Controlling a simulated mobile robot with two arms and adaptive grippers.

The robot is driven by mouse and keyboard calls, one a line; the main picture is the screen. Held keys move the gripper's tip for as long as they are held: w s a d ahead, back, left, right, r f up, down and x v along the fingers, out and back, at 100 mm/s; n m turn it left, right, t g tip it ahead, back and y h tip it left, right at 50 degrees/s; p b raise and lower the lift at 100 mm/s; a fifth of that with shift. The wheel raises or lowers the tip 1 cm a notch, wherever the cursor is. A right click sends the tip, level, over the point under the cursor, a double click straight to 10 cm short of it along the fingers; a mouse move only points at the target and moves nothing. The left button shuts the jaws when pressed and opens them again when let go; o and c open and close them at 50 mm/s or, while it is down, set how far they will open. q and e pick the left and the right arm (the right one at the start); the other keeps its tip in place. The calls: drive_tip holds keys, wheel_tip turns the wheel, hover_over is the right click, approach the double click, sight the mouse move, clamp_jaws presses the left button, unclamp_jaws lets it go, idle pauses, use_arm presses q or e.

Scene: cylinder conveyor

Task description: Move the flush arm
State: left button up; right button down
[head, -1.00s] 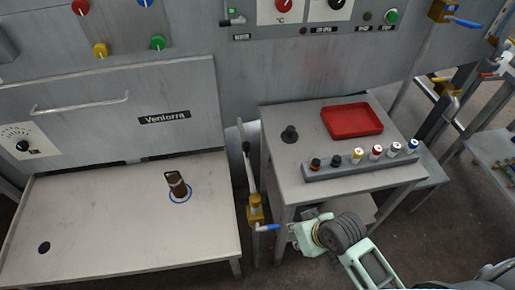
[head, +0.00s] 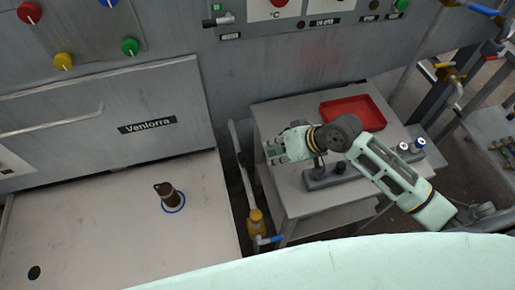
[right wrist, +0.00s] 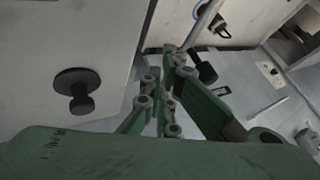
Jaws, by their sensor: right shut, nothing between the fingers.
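A slim grey upright arm (head: 235,138) with a black grip stands in the gap between the large bench and the small table in the head view. I take it as the flush arm. A brass valve (head: 256,221) with a blue handle (head: 270,240) is at its foot. My right gripper (head: 272,151) is above the small table's left part, to the right of the arm, shut and empty. In the right wrist view, the shut fingers (right wrist: 170,58) are near a rod with a black grip (right wrist: 203,69); I cannot tell whether they touch. My left gripper is not in view.
A black knob (right wrist: 78,90) shows in the right wrist view.

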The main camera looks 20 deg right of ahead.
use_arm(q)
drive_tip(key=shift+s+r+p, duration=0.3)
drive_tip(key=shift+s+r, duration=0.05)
use_arm(e)
drive_tip(key=x, duration=0.9)
drive_tip(key=shift+s+a, duration=0.2)
drive_tip(key=shift+s, duration=0.05)
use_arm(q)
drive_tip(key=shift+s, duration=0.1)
